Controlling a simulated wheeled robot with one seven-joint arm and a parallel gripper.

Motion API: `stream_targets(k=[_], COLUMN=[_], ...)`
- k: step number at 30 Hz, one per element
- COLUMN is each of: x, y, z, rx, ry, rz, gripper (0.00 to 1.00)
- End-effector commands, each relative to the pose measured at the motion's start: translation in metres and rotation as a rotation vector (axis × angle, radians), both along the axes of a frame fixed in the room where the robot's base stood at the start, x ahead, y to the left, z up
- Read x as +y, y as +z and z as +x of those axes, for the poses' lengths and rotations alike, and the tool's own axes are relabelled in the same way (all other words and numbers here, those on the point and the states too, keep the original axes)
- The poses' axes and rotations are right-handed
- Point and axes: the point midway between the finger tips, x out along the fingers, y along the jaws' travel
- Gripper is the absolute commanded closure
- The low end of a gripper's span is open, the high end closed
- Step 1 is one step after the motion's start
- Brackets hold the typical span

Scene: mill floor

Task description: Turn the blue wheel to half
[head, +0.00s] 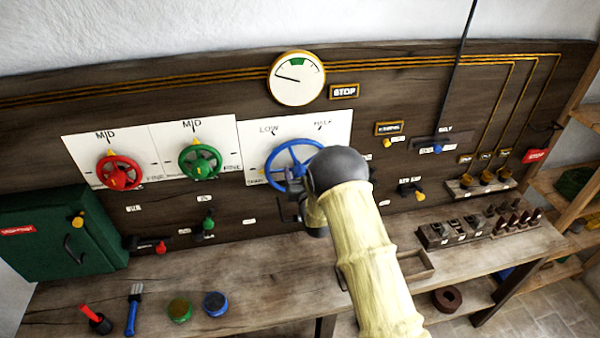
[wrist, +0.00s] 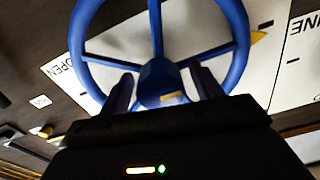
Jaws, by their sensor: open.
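The blue wheel (head: 272,160) is mounted on a white plate (head: 340,127) on the dark wooden panel. The plate reads LOW at upper left and HALF at upper right. A yellow pointer (head: 262,172) sits at the wheel's left side, away from HALF. In the wrist view the blue wheel (wrist: 241,45) fills the upper middle, with the yellow pointer (wrist: 258,37) at its right and OPEN at left. My gripper (wrist: 165,92) is open, its dark fingers on either side of the hub area. Contact cannot be told. In the head view my arm hides the wheel's lower right.
A red wheel (head: 119,173) and a green wheel (head: 200,162) are to the left. A gauge (head: 297,78) is above. A wooden bench (head: 240,275) below holds a green box (head: 62,235), jars and tools. Small levers and knobs are on the panel at right.

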Motion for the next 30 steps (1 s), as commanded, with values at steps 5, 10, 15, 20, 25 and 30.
stream_targets(k=[5, 10, 15, 20, 25, 30], x=[0.0000, 0.0000, 0.0001, -0.0001, -0.0004, -0.0008], y=[0.0002, 0.0003, -0.0003, -0.0013, -0.0033, -0.0050], z=[-0.0002, -0.0002, -0.0002, -0.0001, -0.0001, 0.0000], rx=[-0.001, -0.001, 0.001, 0.007, 0.023, 0.050], ry=[0.000, 0.000, 0.000, 0.000, -0.001, 0.000], rz=[0.000, 0.000, 0.007, 0.033, 0.094, 0.191], gripper=[0.57, 0.80, 0.80, 0.80, 0.80, 0.80])
